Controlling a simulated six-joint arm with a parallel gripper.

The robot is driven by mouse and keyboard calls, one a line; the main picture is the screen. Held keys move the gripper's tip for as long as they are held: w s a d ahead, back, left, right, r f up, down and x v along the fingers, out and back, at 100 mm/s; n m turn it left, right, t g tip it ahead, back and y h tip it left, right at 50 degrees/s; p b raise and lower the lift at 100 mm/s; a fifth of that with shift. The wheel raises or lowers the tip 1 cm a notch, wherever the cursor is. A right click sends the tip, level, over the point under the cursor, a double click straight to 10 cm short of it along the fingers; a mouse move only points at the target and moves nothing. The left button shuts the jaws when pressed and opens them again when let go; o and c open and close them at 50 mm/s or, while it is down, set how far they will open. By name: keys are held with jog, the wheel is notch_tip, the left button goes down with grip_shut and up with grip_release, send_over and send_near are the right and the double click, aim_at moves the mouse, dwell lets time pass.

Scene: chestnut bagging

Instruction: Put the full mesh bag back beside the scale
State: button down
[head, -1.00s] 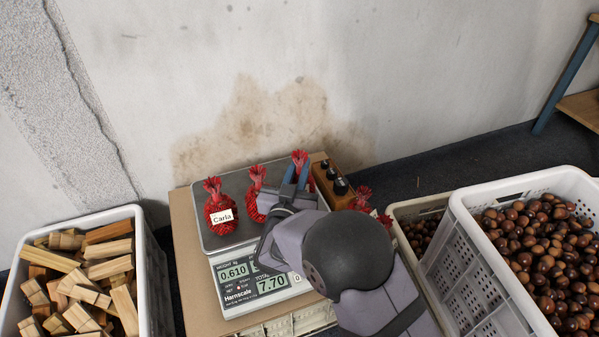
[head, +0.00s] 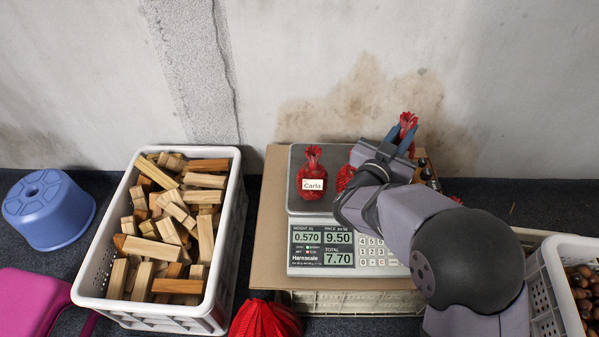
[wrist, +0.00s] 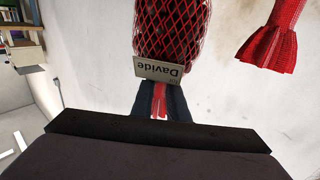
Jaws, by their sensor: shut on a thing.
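My gripper (head: 402,138) is over the right part of the scale (head: 297,213), its blue fingers shut on the gathered red neck of a mesh bag. In the wrist view this full red mesh bag (wrist: 172,28) carries a tag reading "Davide" upside down. In the head view its red top (head: 408,120) shows between the fingers; the arm hides its body. A red bag tagged "Carla" (head: 312,168) stands on the scale plate. Another red bag (head: 345,177) shows partly beside my gripper. The display reads 0.570 and total 7.70.
A white crate of wood blocks (head: 235,215) stands left, with a blue upturned tub (head: 45,205) and a magenta object (head: 28,300) beyond. A red mesh item (head: 266,319) lies in front. A dark-knobbed wooden block (head: 424,165) is behind my arm. A chestnut crate (head: 545,290) stands right.

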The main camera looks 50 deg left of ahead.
jog(key=s+a+r+y, duration=0.15)
jog(key=a+r, duration=0.25)
jog(key=a, duration=0.5)
jog(key=s+a+f+n+g+y+b, duration=0.1)
jog(key=s+a+f+n+y+b, duration=0.15)
jog(key=s+a+b, duration=0.45)
jog(key=s+a+f+n+g+y+b, duration=0.2)
jog(key=s+a+f+y+b, duration=0.15)
jog(key=s+a, duration=0.75)
notch_tip(320, 180, down, 19)
jog(key=w+a+b, duration=0.2)
jog(key=b, duration=0.7)
jog(key=shift+w+h, duration=0.15)
jog(key=shift+h, duration=0.3)
jog(key=c, duration=1.7)
grip_release()
jog(key=shift+f, duration=0.1)
